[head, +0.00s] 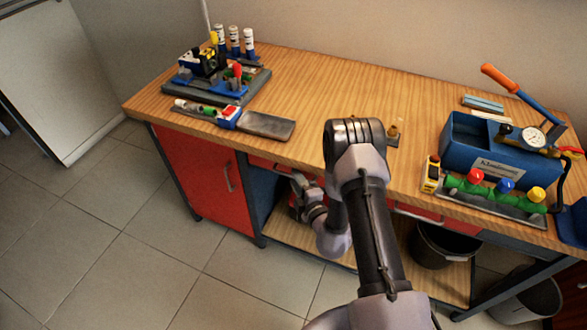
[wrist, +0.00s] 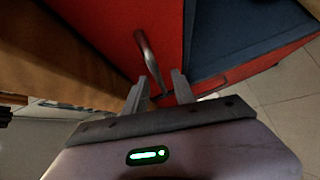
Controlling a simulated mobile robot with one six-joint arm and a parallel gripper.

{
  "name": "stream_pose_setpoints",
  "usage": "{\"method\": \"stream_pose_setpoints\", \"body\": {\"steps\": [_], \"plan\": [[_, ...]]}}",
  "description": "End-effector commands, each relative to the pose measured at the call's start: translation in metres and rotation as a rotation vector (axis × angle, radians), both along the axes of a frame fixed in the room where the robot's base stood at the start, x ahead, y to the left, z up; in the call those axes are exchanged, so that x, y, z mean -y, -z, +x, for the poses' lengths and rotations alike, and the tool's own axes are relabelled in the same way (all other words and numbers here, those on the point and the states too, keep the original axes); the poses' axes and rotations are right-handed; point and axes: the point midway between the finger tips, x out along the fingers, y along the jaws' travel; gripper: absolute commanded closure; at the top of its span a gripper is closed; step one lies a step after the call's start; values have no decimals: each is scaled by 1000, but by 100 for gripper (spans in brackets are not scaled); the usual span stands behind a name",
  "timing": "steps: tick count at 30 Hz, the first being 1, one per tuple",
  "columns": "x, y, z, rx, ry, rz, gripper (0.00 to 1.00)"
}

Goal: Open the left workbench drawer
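The workbench's left drawer (head: 262,162) is a narrow red front just under the wooden top, largely hidden behind my arm in the head view. It looks closed there. In the wrist view a red front (wrist: 115,35) fills the upper middle, with a curved metal handle (wrist: 150,60) on it. My gripper (head: 300,186) is low in front of the bench, near the left drawer. In the wrist view my gripper (wrist: 158,88) is open, with the near end of the handle between its two fingers. I cannot tell whether either finger touches the handle.
A red cabinet door (head: 205,175) with its own handle stands left of the drawer. A right drawer (head: 418,212) is partly hidden by my arm. A black bin (head: 440,248) sits below. Tools and a blue box (head: 480,150) stand on the bench top. The tiled floor at left is clear.

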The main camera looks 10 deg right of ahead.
Motion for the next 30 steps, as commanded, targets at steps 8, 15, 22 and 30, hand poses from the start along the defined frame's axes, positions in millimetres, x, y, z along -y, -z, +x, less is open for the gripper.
{"method": "stream_pose_setpoints", "body": {"steps": [8,15,22,30], "plan": [[-4,1,1,0,3,-1,68],[-4,1,1,0,3,-1,90],[-4,1,1,0,3,-1,100],[-4,1,1,1,3,0,100]]}}
